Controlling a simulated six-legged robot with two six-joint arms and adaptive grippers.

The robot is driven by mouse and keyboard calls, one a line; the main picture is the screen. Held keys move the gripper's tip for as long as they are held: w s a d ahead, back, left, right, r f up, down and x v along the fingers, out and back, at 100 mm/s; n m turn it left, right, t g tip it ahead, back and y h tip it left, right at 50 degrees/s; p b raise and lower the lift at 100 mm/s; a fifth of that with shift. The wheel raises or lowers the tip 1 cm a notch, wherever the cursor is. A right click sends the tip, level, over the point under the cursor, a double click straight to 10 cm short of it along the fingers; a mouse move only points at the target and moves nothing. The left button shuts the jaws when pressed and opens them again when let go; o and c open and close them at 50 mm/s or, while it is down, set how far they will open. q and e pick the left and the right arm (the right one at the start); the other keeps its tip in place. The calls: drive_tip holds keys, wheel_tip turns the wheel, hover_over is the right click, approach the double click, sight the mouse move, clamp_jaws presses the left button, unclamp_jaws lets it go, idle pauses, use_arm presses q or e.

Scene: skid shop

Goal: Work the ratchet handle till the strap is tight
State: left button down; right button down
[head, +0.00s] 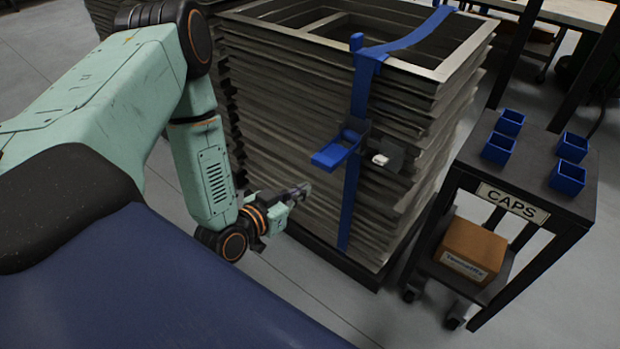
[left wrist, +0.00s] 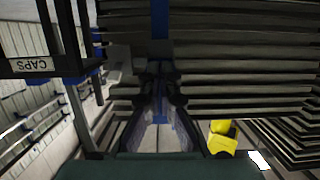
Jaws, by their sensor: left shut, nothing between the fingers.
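The strap also shows at the top of the left wrist view (left wrist: 160,18). My left gripper (head: 301,190) is shut and empty, below and left of the handle, apart from it. In the left wrist view its fingertips (left wrist: 160,72) hide part of the strap; I cannot make out the handle there. My right gripper is not in view.
A dark cart (head: 535,205) labelled CAPS stands at the right with several blue bins (head: 510,122) on top and a cardboard box (head: 470,252) below. A grey block with a white tab (head: 381,160) sits right of the ratchet. Floor in front of the stack is clear.

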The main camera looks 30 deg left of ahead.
use_arm(q)
drive_tip(key=v, duration=0.2)
drive_tip(key=p+v, duration=0.1)
drive_tip(key=v, duration=0.1)
drive_tip(key=shift+s+f, duration=0.25)
drive_tip(key=shift+f, duration=0.15)
drive_tip(key=shift+s+r, duration=0.15)
idle(0.5)
